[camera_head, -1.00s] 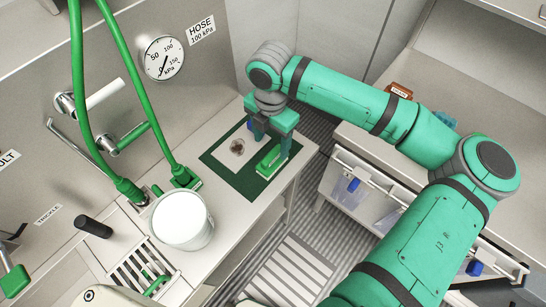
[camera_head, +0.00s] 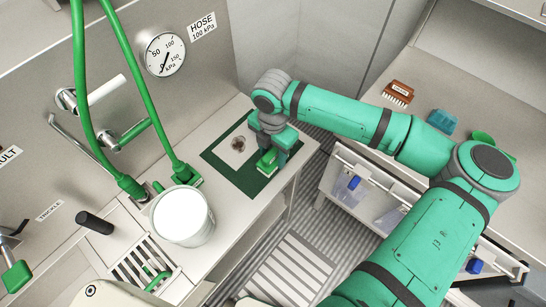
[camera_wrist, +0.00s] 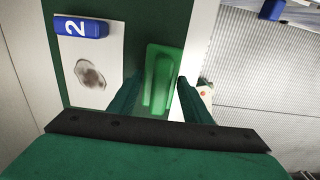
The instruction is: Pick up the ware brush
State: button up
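A green brush (camera_wrist: 162,80) lies on the dark green mat (camera_wrist: 105,12) near the mat's right edge; no label shows on it. In the head view the brush (camera_head: 267,171) is mostly hidden under my gripper (camera_head: 272,160). In the wrist view my gripper (camera_wrist: 160,92) is open, with one finger on each side of the brush's near part. Gaps seem to remain beside it; I cannot tell whether a finger touches.
A white card with a brown stain (camera_wrist: 90,75) and a blue block marked 2 (camera_wrist: 82,27) are left of the brush. A white bucket (camera_head: 181,218) stands on the bench. A brown brush (camera_head: 398,92) and a blue brush (camera_head: 441,122) lie on the right counter.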

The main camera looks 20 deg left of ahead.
aim_at(275, 152)
jog(key=c, duration=0.6)
jog(key=shift+r, duration=0.1)
jog(key=shift+r, duration=0.45)
jog(key=r, duration=0.2)
jog(key=shift+d+r, duration=0.3)
jog(key=shift+r, duration=0.05)
jog(key=s+d+r, duration=0.2)
jog(key=d+r, duration=0.1)
jog(key=s+d+r, duration=0.3)
jog(key=d, duration=0.1)
jog(key=s+d+r, duration=0.2)
jog(key=d+r, duration=0.1)
jog(key=d, duration=0.1)
jog(key=shift+s+d+r, duration=0.15)
jog(key=shift+d, duration=0.05)
